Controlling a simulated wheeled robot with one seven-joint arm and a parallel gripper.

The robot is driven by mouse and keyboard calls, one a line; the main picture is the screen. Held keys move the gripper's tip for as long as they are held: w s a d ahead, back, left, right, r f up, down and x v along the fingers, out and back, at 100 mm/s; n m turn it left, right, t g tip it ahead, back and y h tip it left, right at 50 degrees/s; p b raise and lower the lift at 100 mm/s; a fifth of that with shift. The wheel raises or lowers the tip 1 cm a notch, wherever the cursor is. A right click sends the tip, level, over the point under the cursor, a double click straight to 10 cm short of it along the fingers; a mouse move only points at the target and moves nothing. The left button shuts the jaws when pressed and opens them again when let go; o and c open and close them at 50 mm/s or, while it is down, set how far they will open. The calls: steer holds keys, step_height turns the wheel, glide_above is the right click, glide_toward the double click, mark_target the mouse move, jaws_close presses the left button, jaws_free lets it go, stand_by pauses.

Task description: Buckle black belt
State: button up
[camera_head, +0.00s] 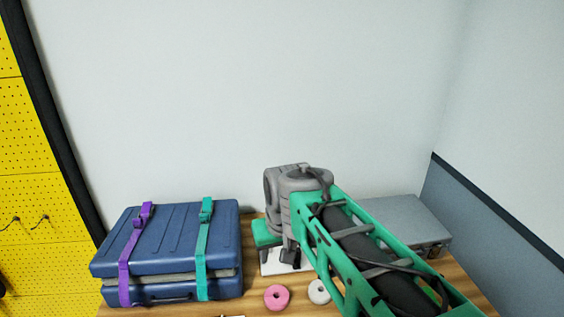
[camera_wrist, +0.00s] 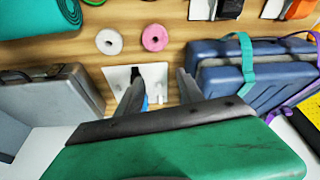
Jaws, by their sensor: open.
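A white plate (camera_head: 272,268) lies on the wooden table below my gripper, and it also shows in the wrist view (camera_wrist: 116,76). A small black piece (camera_wrist: 136,71), possibly part of the black belt, sits on the plate near the left finger, partly hidden. A small bit of blue shows beside that finger. My gripper (camera_wrist: 159,76) is open over the plate, its fingers apart with nothing seen held between them. In the head view my gripper (camera_head: 292,252) points down, and my arm covers much of the area. I cannot make out a whole belt or its buckle.
A blue suitcase (camera_head: 165,235) with purple (camera_head: 125,262) and teal (camera_head: 203,245) straps stands left. A grey case (camera_head: 405,222) stands right. Pink (camera_head: 277,297) and white (camera_head: 318,291) rolls lie in front. A teal roll (camera_wrist: 35,18) and small plates with buckles (camera_wrist: 228,9) show in the wrist view.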

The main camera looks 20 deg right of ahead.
steer(key=w+d+r+p, duration=0.1)
steer(key=w+d+r, duration=0.15)
steer(key=w, duration=0.45)
steer(key=w+d+r+p, duration=0.1)
steer(key=w+r+p, duration=0.1)
steer(key=w+r, duration=0.3)
steer(key=shift+m+t+h, duration=0.3)
steer(key=shift+m+t, duration=0.1)
steer(key=shift+m, duration=0.5)
steer(key=w+d+p, duration=0.1)
steer(key=w+d, duration=0.2)
steer(key=w, duration=0.4)
steer(key=w+d+f+p, duration=0.1)
steer(key=w+d+p, duration=0.1)
steer(key=w+d, duration=0.2)
steer(key=w+d+f+p, duration=0.1)
steer(key=w+d, duration=0.2)
steer(key=w, duration=0.6)
steer(key=shift+w+d+p, duration=0.3)
steer(key=shift+d+p, duration=0.1)
steer(key=p+x, duration=0.2)
steer(key=x, duration=0.4)
steer(key=shift+w+f, duration=0.2)
steer(key=shift+f, duration=0.05)
steer(key=shift+w+f, duration=0.2)
steer(key=shift+f, duration=0.35)
jaws_close()
